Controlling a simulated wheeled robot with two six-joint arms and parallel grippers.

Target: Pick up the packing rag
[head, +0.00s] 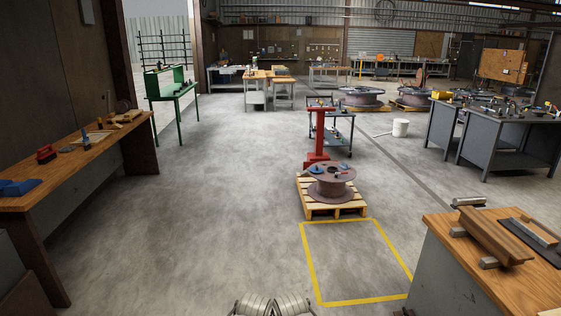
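I cannot pick out the packing rag for certain. A small blue item (317,168) lies on the top flange of a brown steel reel (332,190), too small to tell whether it is cloth. A larger blue item (18,187) lies on the wooden bench at the left edge, and its material is also unclear. Neither of my grippers shows in the head view.
The reel stands on a wooden pallet (310,207) behind a yellow floor outline (312,270). A red stand (318,135) and a cart are behind it. Benches flank both sides: left bench (75,160), right bench (450,225). The floor at centre left is clear.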

